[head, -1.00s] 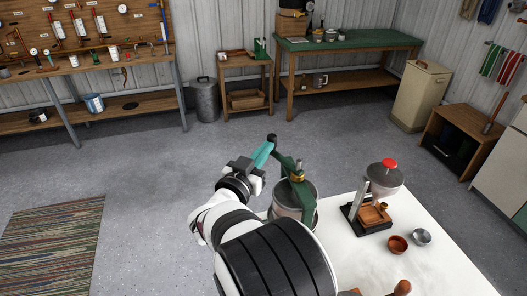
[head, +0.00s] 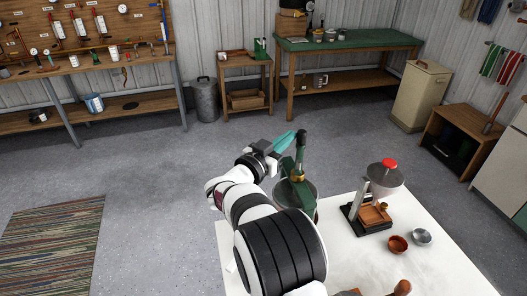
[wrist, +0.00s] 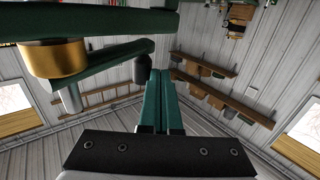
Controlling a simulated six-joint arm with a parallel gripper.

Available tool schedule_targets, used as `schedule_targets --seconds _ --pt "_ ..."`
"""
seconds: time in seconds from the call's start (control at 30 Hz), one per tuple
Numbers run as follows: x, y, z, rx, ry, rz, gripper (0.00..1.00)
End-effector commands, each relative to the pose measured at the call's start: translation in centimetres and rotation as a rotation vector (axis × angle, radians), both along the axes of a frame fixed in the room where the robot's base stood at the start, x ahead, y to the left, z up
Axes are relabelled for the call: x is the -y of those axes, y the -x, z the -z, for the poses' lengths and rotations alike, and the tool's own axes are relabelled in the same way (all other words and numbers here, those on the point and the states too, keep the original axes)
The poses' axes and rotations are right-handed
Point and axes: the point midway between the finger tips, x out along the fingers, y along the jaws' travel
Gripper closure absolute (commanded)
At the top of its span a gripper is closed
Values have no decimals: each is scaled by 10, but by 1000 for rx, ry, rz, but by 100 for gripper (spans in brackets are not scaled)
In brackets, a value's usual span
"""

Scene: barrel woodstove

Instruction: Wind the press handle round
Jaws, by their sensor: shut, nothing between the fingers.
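The press (head: 310,197) stands at the left end of the white table, a round grey pot with a green frame over it. Its green crank handle (head: 299,155) rises from a brass collar (head: 297,178) and ends in a dark knob (head: 302,134). My gripper (head: 290,138) has teal fingers, shut and empty, with the tips close against the knob's left side. In the wrist view the closed fingertips (wrist: 158,74) lie just right of the dark knob (wrist: 142,68); I cannot tell if they touch. The brass collar (wrist: 52,60) shows at upper left there.
On the white table (head: 350,265), right of the press, are a stand with a red-knobbed hopper (head: 384,179), a brown bowl (head: 397,244) and a metal bowl (head: 421,237). My arm hides part of the table's left side. Open floor lies beyond the press.

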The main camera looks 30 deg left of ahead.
Motion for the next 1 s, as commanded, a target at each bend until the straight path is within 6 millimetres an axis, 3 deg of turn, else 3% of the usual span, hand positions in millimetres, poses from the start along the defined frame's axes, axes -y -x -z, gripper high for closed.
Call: schedule_targets --seconds 0.6,1.0 --pt "32 -20 0 0 0 1 100" --pt "38 -21 0 0 0 0 100"
